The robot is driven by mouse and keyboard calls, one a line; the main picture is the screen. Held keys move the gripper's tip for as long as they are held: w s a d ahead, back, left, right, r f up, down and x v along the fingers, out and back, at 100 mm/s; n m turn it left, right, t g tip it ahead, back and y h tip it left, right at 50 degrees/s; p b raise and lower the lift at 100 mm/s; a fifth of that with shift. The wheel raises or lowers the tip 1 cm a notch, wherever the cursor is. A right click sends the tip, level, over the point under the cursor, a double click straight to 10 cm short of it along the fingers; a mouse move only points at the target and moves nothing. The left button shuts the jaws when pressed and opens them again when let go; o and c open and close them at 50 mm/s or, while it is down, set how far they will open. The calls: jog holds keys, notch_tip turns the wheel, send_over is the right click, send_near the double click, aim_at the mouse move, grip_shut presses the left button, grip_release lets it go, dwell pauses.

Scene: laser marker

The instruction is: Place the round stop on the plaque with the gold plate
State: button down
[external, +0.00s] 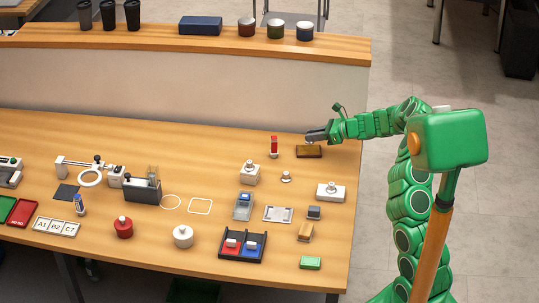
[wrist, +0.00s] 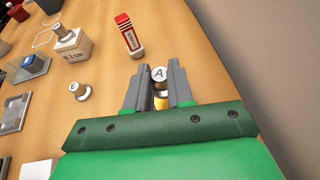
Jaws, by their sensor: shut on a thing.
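My gripper (external: 312,136) is at the table's right side, just above the dark wooden plaque (external: 308,152). In the wrist view, my gripper (wrist: 158,74) is shut on a small round silver knob marked A (wrist: 159,73), which looks like the round stop. The external view does not show the knob clearly. A gold patch (wrist: 160,103) shows between the fingers below the knob; it appears to belong to the plaque, the rest of which is hidden there. I cannot tell whether the knob touches the plaque.
A red-and-white stick (external: 273,147) stands left of the plaque. A similar small knob marked E (wrist: 75,87) stands nearer, also seen in the external view (external: 286,176). White knobbed blocks (external: 249,175) (external: 330,193) stand around. The table's right edge is close.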

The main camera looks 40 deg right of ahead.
jog(key=shift+w+f, duration=0.15)
jog(key=shift+f, duration=1.5)
jog(key=c, duration=1)
grip_release()
jog(key=shift+f, duration=0.15)
jog(key=shift+s+d+r, duration=0.2)
jog(key=shift+d+r, duration=0.05)
jog(key=shift+r, duration=0.05)
jog(key=v, duration=1.1)
jog(key=shift+s+d, duration=0.2)
